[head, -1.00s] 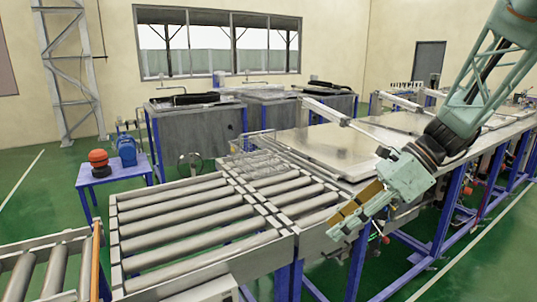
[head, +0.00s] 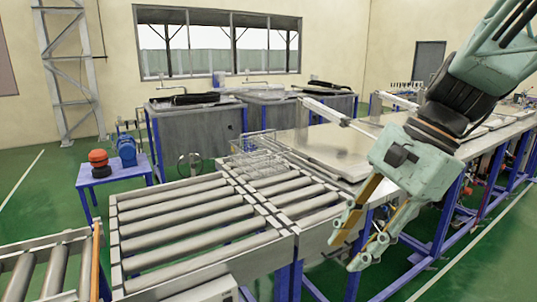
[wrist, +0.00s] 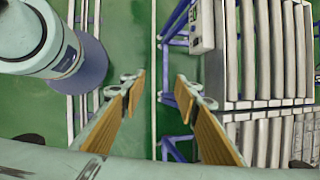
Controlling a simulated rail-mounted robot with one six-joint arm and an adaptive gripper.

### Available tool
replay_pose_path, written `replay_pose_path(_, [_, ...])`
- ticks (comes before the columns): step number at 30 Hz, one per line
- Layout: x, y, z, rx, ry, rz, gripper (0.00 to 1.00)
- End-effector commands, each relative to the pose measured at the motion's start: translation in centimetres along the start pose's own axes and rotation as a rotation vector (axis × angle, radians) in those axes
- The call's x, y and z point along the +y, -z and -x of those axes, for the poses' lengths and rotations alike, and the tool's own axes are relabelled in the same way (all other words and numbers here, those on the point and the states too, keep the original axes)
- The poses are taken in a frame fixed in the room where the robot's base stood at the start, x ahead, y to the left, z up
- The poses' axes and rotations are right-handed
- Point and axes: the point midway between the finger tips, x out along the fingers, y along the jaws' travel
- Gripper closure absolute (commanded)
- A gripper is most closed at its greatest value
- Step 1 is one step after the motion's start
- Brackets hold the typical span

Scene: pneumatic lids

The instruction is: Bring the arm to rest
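My gripper (head: 362,243) hangs from my arm at the right in the head view. Its fingers point down, in front of the near side of the roller line. The two fingers, with orange-brown pads, stand apart with nothing between them. In the wrist view my gripper (wrist: 160,88) is also open and empty. Green floor and a white floor line show between its fingertips.
A roller conveyor (head: 200,222) fills the middle, with a wire basket (head: 255,150) at its far end. Flat metal lids (head: 325,150) lie on the line behind my gripper. A blue table (head: 112,174) stands at left. Floor is open at lower right.

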Motion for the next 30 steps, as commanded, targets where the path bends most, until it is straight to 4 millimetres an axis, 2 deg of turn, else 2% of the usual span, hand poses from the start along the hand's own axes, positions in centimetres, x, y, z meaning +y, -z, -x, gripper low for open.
replay_pose_path(15, [6.0,-3.1,2.0,0.159,-0.043,0.364,0.71])
replay_pose_path(30, [11.4,-4.6,3.7,0.313,-0.100,0.711,0.71])
